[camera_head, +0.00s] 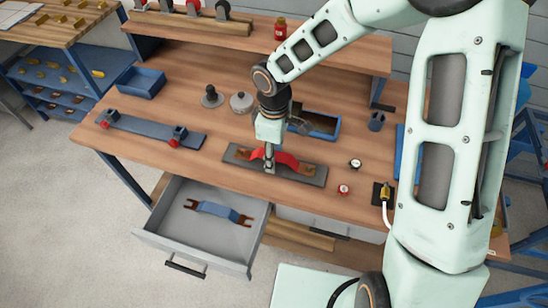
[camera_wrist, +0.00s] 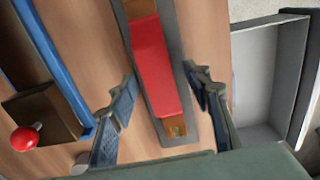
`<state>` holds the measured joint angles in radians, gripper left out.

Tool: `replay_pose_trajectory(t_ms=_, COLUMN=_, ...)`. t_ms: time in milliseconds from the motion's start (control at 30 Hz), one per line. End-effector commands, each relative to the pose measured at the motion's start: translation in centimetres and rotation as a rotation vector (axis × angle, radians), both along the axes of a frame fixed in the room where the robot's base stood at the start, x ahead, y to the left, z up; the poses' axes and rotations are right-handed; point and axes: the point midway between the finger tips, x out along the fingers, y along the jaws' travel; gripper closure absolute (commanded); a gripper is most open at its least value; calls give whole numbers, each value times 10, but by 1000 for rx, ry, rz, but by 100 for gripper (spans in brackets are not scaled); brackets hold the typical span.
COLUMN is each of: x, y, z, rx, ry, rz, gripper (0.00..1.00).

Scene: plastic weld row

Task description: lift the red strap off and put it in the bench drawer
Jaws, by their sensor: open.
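The red strap (camera_head: 287,161), with brown ends, lies on a dark grey plate (camera_head: 315,177) near the bench's front edge. My gripper (camera_head: 269,160) points down over the strap. In the wrist view the red strap (camera_wrist: 150,62) runs between the two spread fingers of my gripper (camera_wrist: 160,72). A gap shows on both sides, and the strap is not gripped. The bench drawer (camera_head: 155,242) is pulled out below the bench. A blue strap (camera_head: 215,210) with brown ends lies in it. The drawer also shows at right in the wrist view (camera_wrist: 290,75).
A blue-grey bar (camera_head: 145,126) with red-knobbed clamps lies left on the bench. An open blue bin (camera_head: 325,124) stands behind my gripper. Small round pieces (camera_head: 344,189) and a gold-tipped tool with a white cable (camera_head: 385,194) are to the right. The drawer's front part is free.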

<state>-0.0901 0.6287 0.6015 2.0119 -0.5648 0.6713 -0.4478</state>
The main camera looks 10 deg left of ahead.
Motion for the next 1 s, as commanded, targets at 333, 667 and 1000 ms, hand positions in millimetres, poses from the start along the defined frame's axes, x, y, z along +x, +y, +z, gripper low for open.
replay_pose_trajectory(t_ms=333, x=0, y=0, z=0, rx=0, ry=-1, rz=0, gripper=70)
replay_pose_trajectory(t_ms=667, x=0, y=0, z=0, rx=1, ry=-1, rz=0, gripper=100)
replay_pose_trajectory(t_ms=1000, x=1, y=1, z=8, rx=2, ry=-3, rz=-2, gripper=100)
